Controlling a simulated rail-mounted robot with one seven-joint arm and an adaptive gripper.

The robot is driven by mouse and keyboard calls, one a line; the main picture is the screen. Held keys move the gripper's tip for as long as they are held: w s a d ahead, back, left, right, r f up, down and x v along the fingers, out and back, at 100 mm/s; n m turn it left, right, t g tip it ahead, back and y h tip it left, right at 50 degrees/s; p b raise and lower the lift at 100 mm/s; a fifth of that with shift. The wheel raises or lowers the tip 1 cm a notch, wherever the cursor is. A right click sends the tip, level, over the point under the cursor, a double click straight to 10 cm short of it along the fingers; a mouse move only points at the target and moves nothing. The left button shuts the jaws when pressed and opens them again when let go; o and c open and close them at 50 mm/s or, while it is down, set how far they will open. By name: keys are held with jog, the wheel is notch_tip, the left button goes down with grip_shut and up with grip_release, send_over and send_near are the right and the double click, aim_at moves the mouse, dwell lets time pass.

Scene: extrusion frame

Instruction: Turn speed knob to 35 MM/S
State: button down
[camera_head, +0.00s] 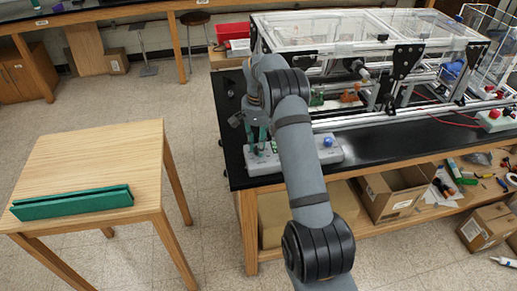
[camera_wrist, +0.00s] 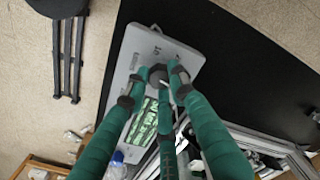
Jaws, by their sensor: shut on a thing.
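The control box (camera_head: 300,157) is a light grey panel lying on the black bench top near its front left corner. It also shows in the wrist view (camera_wrist: 133,54), with small printed labels too blurred to read. My gripper (camera_head: 260,148) reaches down from above onto the left end of the box. In the wrist view its three teal fingers (camera_wrist: 156,82) close around a dark speed knob (camera_wrist: 158,71). The fingers hide part of the knob, so I cannot read its setting. A greenish display (camera_wrist: 142,120) shows between the fingers, its figures not legible.
A blue knob (camera_head: 328,141) stands on the box's right end. Behind is an aluminium extrusion frame (camera_head: 400,82) with clear panels. A red-button box (camera_head: 494,120) and red wires lie at the right. A wooden table (camera_head: 95,160) with a green bar stands at the left.

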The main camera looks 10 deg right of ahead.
jog(key=shift+m+b, duration=0.7)
jog(key=shift+m, duration=1.2)
jog(key=c, duration=1.6)
grip_release()
jog(key=shift+o, duration=0.7)
notch_tip(320, 180, up, 12)
